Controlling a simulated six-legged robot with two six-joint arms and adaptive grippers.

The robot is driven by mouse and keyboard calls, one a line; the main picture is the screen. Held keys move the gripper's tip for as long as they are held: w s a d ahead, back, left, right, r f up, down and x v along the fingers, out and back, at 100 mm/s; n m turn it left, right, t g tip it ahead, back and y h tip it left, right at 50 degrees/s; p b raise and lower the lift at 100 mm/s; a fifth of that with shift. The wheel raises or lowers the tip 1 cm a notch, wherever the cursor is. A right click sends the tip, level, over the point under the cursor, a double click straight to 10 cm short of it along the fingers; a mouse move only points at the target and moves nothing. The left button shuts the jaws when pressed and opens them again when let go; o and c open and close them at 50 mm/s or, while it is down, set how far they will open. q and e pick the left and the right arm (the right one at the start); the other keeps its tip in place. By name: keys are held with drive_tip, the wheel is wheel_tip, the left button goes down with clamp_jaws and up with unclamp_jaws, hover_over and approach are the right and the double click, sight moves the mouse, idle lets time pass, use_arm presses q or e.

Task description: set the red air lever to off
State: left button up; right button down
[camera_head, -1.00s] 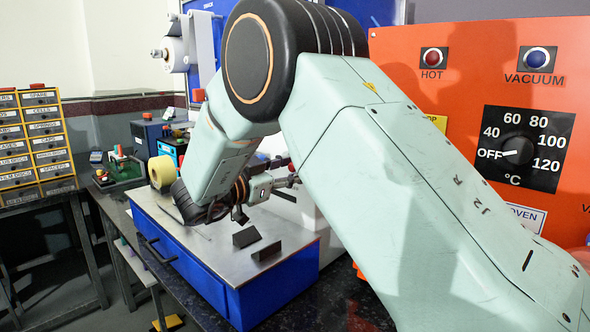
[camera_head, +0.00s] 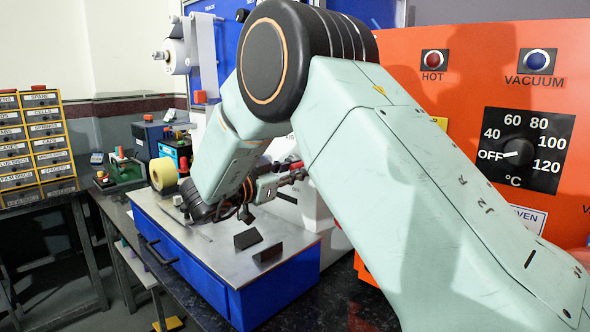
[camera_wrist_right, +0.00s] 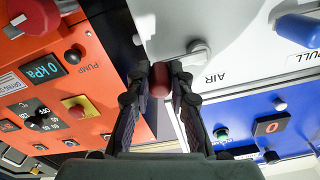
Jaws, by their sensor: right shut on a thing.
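The red air lever's knob (camera_wrist_right: 160,81) shows in the right wrist view, between the tips of my right gripper (camera_wrist_right: 160,84). The fingers are shut on it from both sides. The lever's grey arm (camera_wrist_right: 188,58) runs up and right from the knob on a white panel (camera_wrist_right: 225,35) marked AIR. My left gripper is in neither view.
An orange oven panel (camera_head: 460,105) with HOT and VACUUM lamps and a temperature dial (camera_head: 518,152) stands at right. A blue cabinet (camera_head: 235,300) with a steel top bears two dark plates (camera_head: 247,239). A yellow roll (camera_head: 163,174) stands behind. Drawers (camera_head: 40,135) stand at far left.

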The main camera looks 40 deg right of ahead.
idle(0.3)
drive_tip(key=f+m+b, duration=0.1)
drive_tip(key=m+b, duration=0.1)
drive_tip(key=m, duration=0.1)
drive_tip(key=w+f+m+b, duration=0.1)
drive_tip(key=m+b, duration=0.2)
drive_tip(key=w+f+m+b, duration=0.1)
drive_tip(key=f+m+b, duration=0.1)
drive_tip(key=m, duration=0.2)
drive_tip(key=shift+a, duration=0.1)
drive_tip(key=m+b, duration=0.1)
drive_tip(key=w+m+b, duration=0.1)
drive_tip(key=m+b, duration=0.1)
drive_tip(key=f+m+b, duration=0.1)
drive_tip(key=shift+w+b, duration=0.3)
drive_tip(key=shift+w+a+r+m+b, duration=0.1)
drive_tip(key=shift+w+m+b, duration=0.3)
drive_tip(key=shift+m+b, duration=0.5)
drive_tip(key=shift+w+m+b, duration=0.35)
drive_tip(key=shift+m+b, duration=0.3)
drive_tip(key=shift+m, duration=0.45)
